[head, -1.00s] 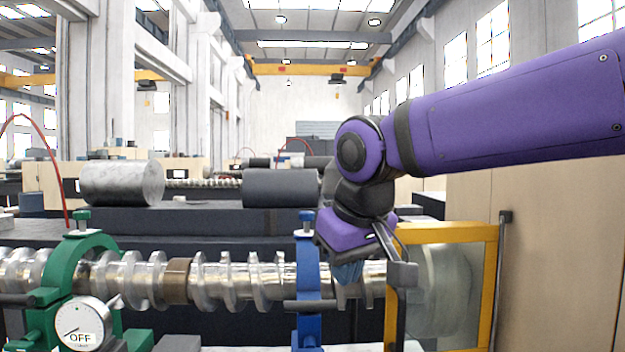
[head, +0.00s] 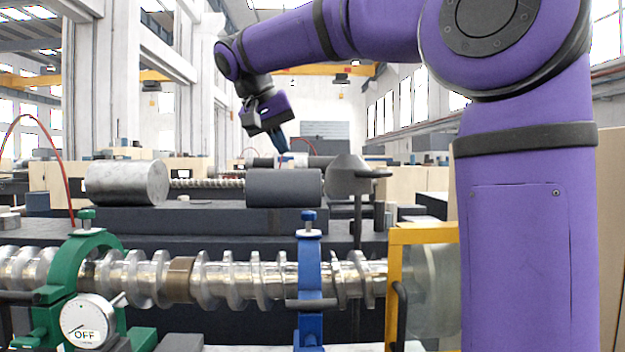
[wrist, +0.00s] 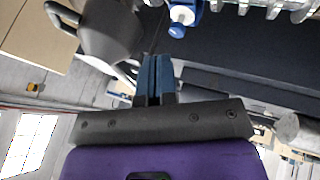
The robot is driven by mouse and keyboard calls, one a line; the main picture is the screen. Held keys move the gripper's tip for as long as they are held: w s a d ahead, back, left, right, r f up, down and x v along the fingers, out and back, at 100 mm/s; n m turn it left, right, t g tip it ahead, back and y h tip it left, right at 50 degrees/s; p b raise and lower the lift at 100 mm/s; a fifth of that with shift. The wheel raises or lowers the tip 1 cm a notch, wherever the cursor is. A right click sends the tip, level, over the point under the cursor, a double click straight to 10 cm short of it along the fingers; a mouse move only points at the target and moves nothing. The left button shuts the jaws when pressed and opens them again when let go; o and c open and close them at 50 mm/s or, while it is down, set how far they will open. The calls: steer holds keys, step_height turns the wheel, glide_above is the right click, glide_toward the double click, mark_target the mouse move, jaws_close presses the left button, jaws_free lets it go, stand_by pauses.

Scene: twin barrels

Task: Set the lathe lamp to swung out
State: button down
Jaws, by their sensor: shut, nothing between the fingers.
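The lathe lamp appears to be the dark grey rounded head (head: 347,176) with a bar handle on its right side, on a thin upright post behind the screw shaft. In the wrist view the lamp head (wrist: 108,32) is at the upper left, its handle at the far upper left. My gripper (head: 282,150) is raised to the left of the lamp, above the dark cylinder, and points down. In the wrist view my gripper's blue fingers (wrist: 154,72) are shut and empty, apart from the lamp. The lamp's joint is not clearly visible.
A screw shaft (head: 225,280) runs across the front, through a green steady rest (head: 88,245) and a blue one (head: 309,258). A yellow-framed guard (head: 425,234) stands at the right. A dark cylinder (head: 283,187) and a steel cylinder (head: 125,183) lie behind.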

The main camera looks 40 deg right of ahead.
mark_target(340, 170)
steer(key=d+f+m, duration=0.1)
steer(key=d+f, duration=0.6)
steer(key=d, duration=0.2)
steer(key=shift+w+f+h, duration=0.3)
steer(key=shift+w, duration=0.15)
steer(key=shift+d, duration=0.1)
steer(key=s+d, duration=0.4)
steer(key=s, duration=0.1)
steer(key=shift+s, duration=0.15)
stand_by(0.5)
